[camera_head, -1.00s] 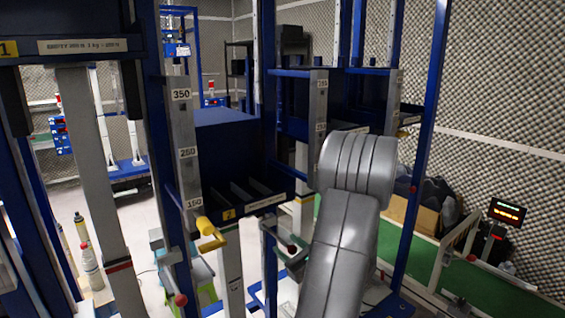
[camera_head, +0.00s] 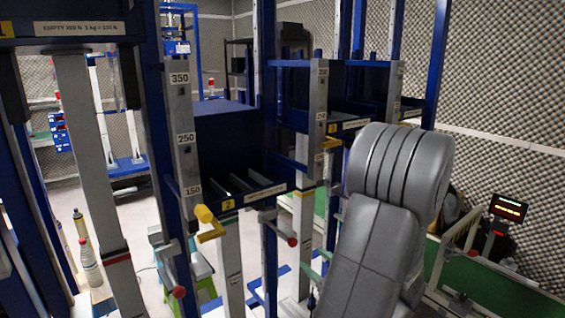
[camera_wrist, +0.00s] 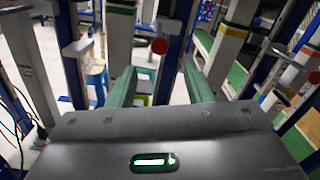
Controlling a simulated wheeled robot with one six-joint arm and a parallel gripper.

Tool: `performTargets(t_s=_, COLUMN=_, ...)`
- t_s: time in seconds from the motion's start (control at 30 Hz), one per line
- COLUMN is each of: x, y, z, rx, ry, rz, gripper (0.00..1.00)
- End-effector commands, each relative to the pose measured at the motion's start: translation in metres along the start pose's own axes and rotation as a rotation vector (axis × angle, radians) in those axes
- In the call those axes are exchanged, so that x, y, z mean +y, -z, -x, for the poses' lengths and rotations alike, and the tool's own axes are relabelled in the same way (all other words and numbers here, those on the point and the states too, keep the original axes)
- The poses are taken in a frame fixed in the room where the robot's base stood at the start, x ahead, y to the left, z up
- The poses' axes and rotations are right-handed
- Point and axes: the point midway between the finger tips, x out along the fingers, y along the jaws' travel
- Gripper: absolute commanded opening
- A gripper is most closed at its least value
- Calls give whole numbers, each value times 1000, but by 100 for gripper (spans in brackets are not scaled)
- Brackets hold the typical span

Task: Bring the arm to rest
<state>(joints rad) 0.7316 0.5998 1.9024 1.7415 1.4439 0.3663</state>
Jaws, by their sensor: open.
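My gripper (camera_wrist: 158,66) shows in the wrist view as two green fingers set well apart, with nothing between them. It is open and empty. Beyond the fingers stand grey posts and blue frame bars with a round red knob (camera_wrist: 159,46). In the head view my grey arm is raised and bent at the right of centre. It hides most of my gripper and part of the frames behind it.
A blue rack with numbered grey posts (camera_head: 183,140) and yellow handles (camera_head: 205,214) stands left of my arm. A red-lit display (camera_head: 508,209) stands at the right. Bottles (camera_head: 90,264) stand on the pale floor at the left. Foam walls (camera_head: 500,90) close the right side.

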Motion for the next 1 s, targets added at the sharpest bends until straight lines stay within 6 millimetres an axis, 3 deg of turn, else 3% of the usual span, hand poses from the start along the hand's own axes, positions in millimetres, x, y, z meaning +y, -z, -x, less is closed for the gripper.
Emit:
performTargets(t_s=0.17, x=0, y=1, z=25, rx=1, ry=3, rz=0, gripper=46)
performTargets(t_s=0.2, x=0, y=-1, z=22, rx=-1, ry=-1, rz=-1, gripper=46)
performTargets(t_s=1.0, x=1, y=-3, z=-110, rx=-2, ry=-6, rz=-1, gripper=46)
